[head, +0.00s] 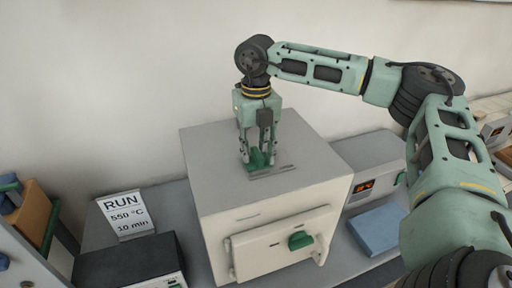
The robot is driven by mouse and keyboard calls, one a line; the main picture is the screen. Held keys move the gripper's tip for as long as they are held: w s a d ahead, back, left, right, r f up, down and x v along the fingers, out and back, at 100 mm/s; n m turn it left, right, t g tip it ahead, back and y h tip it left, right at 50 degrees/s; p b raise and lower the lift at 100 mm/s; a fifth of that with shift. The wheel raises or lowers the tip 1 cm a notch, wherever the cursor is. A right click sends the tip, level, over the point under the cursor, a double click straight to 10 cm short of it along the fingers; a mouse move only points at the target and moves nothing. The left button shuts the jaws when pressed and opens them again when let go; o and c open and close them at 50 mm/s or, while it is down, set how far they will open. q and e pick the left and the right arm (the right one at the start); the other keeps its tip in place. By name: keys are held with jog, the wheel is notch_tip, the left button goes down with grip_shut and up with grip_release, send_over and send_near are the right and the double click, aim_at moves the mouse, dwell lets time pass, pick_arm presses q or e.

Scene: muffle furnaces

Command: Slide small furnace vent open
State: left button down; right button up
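The small furnace (225,165) is a pale grey box with a white front door (280,248) and a green door knob (300,241). On its top lies a flat grey vent plate (272,173) with a green vent knob (259,160) at its back left end. My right gripper (258,157) points straight down over the top, its fingers on either side of the green knob. Whether the fingers press on the knob or only stand around it, I cannot tell. The fingers hide part of the knob. My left gripper is not in view.
A control unit with a lit orange display (363,187) stands right of the furnace, with a blue block (378,230) before it. A sign reading RUN 550 °C 10 min (125,214) and a black box (130,262) stand left. A wall is behind.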

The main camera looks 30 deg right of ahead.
jog(key=shift+s, duration=0.15)
jog(key=shift+c, duration=0.2)
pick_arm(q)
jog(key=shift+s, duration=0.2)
pick_arm(e)
grip_shut()
jog(key=d, duration=0.2)
jog(key=s+d+b, duration=0.1)
jog(key=d, duration=0.2)
jog(key=shift+d, duration=0.15)
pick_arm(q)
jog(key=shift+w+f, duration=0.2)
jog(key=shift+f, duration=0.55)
pick_arm(e)
jog(key=shift+r, duration=0.1)
jog(key=shift+c, duration=1.8)
grip_release()
jog(key=o, duration=0.4)
jog(key=shift+s+d, duration=0.15)
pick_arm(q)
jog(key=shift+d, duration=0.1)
